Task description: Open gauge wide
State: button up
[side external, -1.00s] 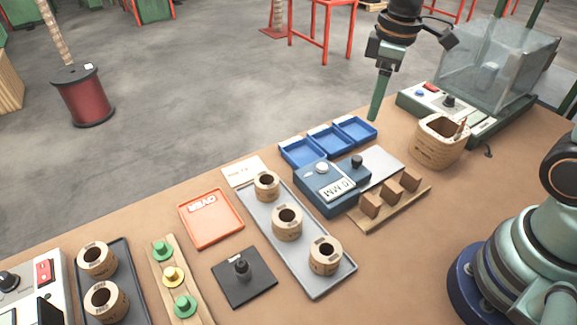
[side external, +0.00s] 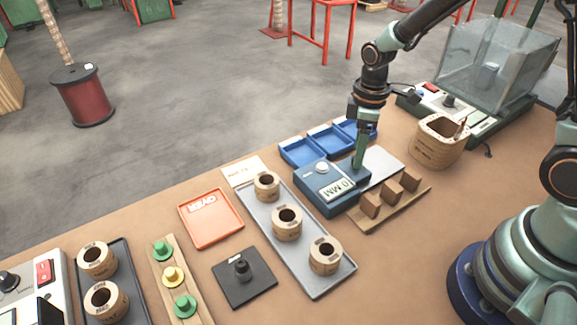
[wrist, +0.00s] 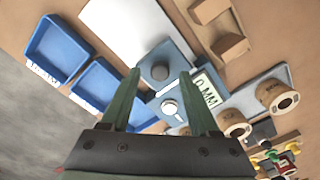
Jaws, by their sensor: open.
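The gauge is a blue box (side external: 320,198) on the bench with a pale display (side external: 341,190) reading what looks like 0 MM and a pale round button (side external: 321,167) on top. In the wrist view the gauge's dark round knob (wrist: 160,72) lies between my fingertips, with the pale button (wrist: 170,107) nearer the palm. My gripper (side external: 360,164) points down over the gauge's back right corner, where it hides the knob in the side view. Its green fingers are apart, with nothing held; whether they touch the knob I cannot tell.
Blue trays (side external: 302,152) stand behind the gauge. A wooden rack (side external: 388,203) is at its right, and a grey tray (side external: 330,284) with wooden coils (side external: 287,222) at its left. A wooden pot (side external: 438,142) stands farther right.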

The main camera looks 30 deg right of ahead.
jog(key=shift+f, duration=0.75)
grip_shut()
dwell(1.0)
